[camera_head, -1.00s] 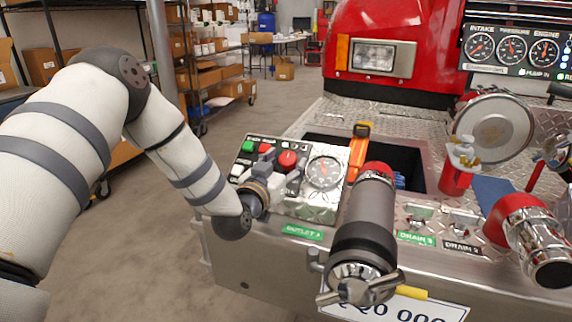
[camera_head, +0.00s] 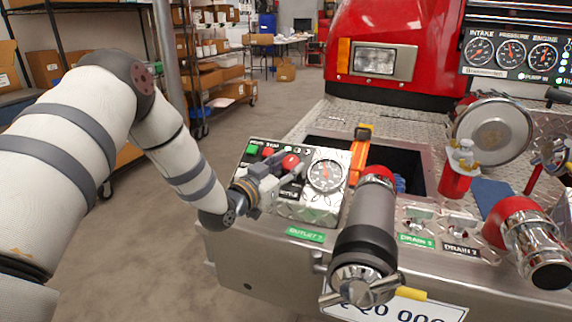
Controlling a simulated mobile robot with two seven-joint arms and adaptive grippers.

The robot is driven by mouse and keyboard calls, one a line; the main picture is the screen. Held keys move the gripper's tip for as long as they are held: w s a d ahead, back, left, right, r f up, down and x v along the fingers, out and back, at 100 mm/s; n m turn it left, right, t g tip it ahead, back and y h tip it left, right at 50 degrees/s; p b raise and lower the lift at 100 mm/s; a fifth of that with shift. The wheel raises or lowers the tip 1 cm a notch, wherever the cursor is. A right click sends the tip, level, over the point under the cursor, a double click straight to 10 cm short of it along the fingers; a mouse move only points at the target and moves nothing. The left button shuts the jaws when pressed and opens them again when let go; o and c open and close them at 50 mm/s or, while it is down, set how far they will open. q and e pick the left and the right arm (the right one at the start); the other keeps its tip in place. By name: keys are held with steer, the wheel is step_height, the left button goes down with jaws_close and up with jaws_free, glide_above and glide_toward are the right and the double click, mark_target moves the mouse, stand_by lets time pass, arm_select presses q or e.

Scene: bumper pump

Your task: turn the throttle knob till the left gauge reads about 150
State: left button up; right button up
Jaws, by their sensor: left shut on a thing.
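A round white-faced gauge (camera_head: 326,175) sits on the panel just right of the knob. Another row at the upper right holds the intake gauge (camera_head: 479,50), the pressure gauge (camera_head: 511,53) and the engine gauge (camera_head: 543,56). Their readings are too small to tell. My right gripper is not in view.
A green button (camera_head: 252,149) and a smaller red button (camera_head: 268,152) sit left of the knob. A thick dark nozzle (camera_head: 363,235) with a red collar stands right of the panel. An orange handle (camera_head: 359,155) rises behind the gauge. Free floor lies left.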

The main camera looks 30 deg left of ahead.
arm_select(q)
steer(key=shift+a+m+g+h+p, duration=0.15)
steer(key=shift+m+g+h, duration=0.1)
steer(key=shift+m+h, duration=0.65)
steer(key=shift+a+m+g+h+p, duration=0.15)
steer(key=shift+m+g+h, duration=0.1)
steer(key=shift+m+h, duration=0.65)
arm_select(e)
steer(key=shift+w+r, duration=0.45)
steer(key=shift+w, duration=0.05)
arm_select(q)
steer(key=shift+d+m, duration=0.1)
steer(key=shift+m, duration=0.2)
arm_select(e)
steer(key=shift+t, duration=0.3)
arm_select(q)
steer(key=o, duration=1.1)
steer(key=shift+o, duration=0.2)
steer(key=v, duration=1.2)
